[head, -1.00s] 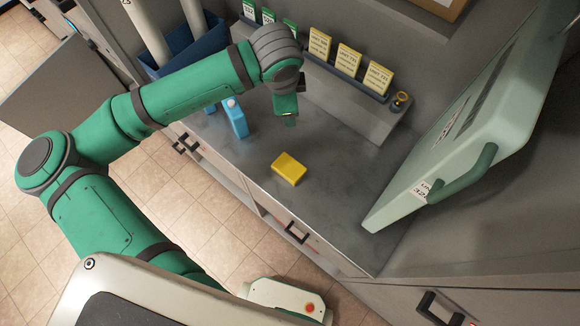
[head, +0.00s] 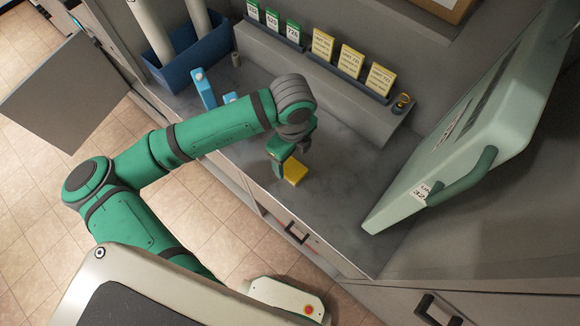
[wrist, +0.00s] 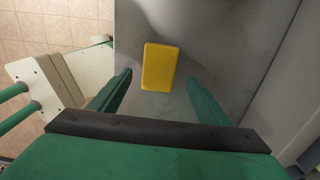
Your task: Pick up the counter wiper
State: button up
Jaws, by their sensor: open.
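The counter wiper looks to be the yellow block (head: 295,173) lying flat on the grey counter, near its front edge. In the head view my gripper (head: 283,162) is over it and hides part of it. In the wrist view the whole yellow block (wrist: 160,67) shows, centred between the two green fingers and slightly ahead of their tips. My gripper (wrist: 159,82) is open and empty, with a gap on both sides of the block. The fingers do not appear to touch it. Their exact height above the counter is hard to tell.
A pale green panel with a handle (head: 480,120) stands at the right. Yellow cards (head: 350,62) and green cards (head: 272,20) line a back ledge (head: 300,70). The counter (head: 340,210) around the block is clear.

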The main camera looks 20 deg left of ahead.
aim_at(290, 167)
jog(key=shift+a+f, duration=0.2)
jog(key=shift+f, duration=2.6)
jog(key=c, duration=1.2)
jog(key=shift+c, duration=0.2)
jog(key=shift+r, duration=0.15)
